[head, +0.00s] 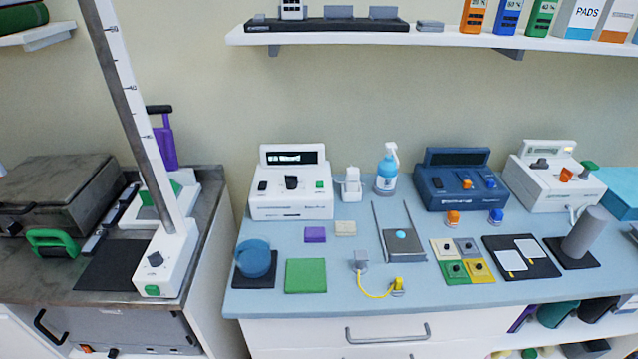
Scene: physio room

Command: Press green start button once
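A small green button (320,184) is on the right of the front panel of a white device (291,205) with a dark display, at the back left of the blue-topped counter. Another green button (152,290) is on the low front end of a white unit (166,259) with a tall scaled column, on the left grey counter. Any label marking one as start is too small to read. Whether either is pressed in cannot be told. Neither of my grippers is in view.
A dark blue device (458,188), a spray bottle (387,170) and a second white device (552,180) stand along the back of the counter (350,303). A blue round pot (254,259), a green pad (305,276) and a yellow-cabled plug (398,286) lie in front.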

